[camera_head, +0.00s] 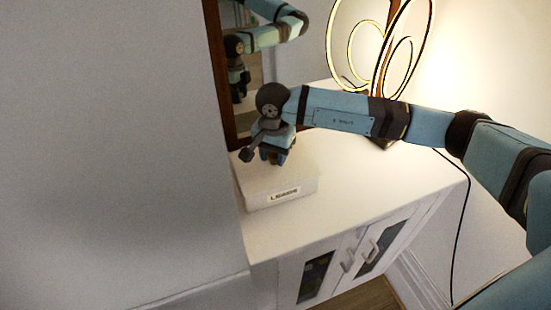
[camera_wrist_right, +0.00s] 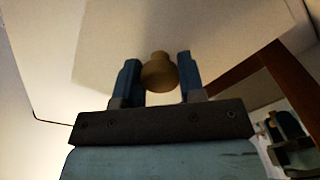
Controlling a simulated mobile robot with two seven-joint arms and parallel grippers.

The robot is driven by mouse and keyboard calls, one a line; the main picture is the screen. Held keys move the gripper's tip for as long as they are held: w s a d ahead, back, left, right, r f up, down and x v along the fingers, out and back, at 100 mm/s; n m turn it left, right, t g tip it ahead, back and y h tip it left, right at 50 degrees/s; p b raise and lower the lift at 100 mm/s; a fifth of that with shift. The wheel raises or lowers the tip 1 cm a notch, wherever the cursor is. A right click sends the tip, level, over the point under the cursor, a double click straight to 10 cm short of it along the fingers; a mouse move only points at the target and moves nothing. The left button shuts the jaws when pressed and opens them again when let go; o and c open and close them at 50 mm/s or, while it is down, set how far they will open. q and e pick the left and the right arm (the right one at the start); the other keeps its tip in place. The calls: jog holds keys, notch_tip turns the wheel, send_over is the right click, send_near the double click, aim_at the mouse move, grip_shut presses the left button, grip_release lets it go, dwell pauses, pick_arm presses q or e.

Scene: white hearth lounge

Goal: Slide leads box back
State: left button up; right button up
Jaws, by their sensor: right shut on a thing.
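The leads box (camera_head: 290,182) is a low white box with a small dark-lettered label on its front. It sits on top of the white cabinet (camera_head: 375,185), at the left end near the grey wall and below the mirror. My right gripper (camera_head: 274,156) points down onto the box's top and hides part of it. In the right wrist view, a round brass-coloured knob (camera_wrist_right: 158,74) is between the two blue fingers (camera_wrist_right: 156,76), against the pale lid (camera_wrist_right: 105,45). The gripper is shut on the knob. My left gripper is not in view.
A lamp with glowing rings (camera_head: 382,60) stands at the back of the cabinet, behind my right forearm. A wood-framed mirror (camera_head: 214,50) behind the box reflects my arm. The grey wall (camera_head: 110,160) is close on the left. The cabinet top right of the box is clear.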

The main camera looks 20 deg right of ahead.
pick_arm(q)
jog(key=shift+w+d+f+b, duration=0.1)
jog(key=shift+b, duration=0.5)
pick_arm(e)
jog(key=shift+w, duration=1.3)
jog(key=o, duration=1)
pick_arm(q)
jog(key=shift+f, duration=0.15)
